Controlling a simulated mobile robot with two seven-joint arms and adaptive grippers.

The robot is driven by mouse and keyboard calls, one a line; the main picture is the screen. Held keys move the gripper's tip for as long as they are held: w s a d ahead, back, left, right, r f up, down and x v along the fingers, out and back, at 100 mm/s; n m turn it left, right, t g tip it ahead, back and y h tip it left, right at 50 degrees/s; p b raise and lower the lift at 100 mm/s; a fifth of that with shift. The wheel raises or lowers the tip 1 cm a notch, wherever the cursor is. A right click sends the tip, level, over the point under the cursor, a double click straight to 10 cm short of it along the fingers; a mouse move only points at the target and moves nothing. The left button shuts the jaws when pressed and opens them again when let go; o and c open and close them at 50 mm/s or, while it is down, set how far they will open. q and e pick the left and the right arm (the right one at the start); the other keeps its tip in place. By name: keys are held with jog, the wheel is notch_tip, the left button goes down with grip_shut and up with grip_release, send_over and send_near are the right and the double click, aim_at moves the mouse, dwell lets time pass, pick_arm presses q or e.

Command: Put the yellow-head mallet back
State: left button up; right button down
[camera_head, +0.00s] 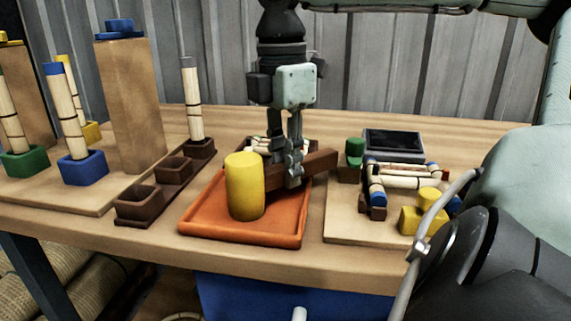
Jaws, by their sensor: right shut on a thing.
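The yellow-head mallet has an upright yellow cylinder head (245,188) and a brown handle (321,161) that points right. It is at the orange tray (240,236) in the middle of the table, with the head over the tray floor. I cannot tell whether the head touches the tray. My right gripper (293,178) comes down from above and is shut on the handle, to the right of the head. My left gripper is not in view.
Brown square cups (139,203) stand left of the tray. Further left are wooden blocks (133,105) and rattan poles in blue (83,168) and green bases. A board (340,232) with a rattan frame and yellow blocks (410,220) lies right. A dark screen (393,143) is behind it.

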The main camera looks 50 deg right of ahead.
aim_at(283, 166)
jog(key=c, duration=1.7)
grip_release()
jog(key=shift+c, duration=0.2)
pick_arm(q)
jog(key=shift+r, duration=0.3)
pick_arm(e)
jog(key=o, duration=0.4)
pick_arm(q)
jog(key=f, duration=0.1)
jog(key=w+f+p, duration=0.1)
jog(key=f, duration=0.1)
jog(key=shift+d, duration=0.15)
pick_arm(e)
jog(key=r, duration=1.2)
jog(key=shift+a, duration=0.25)
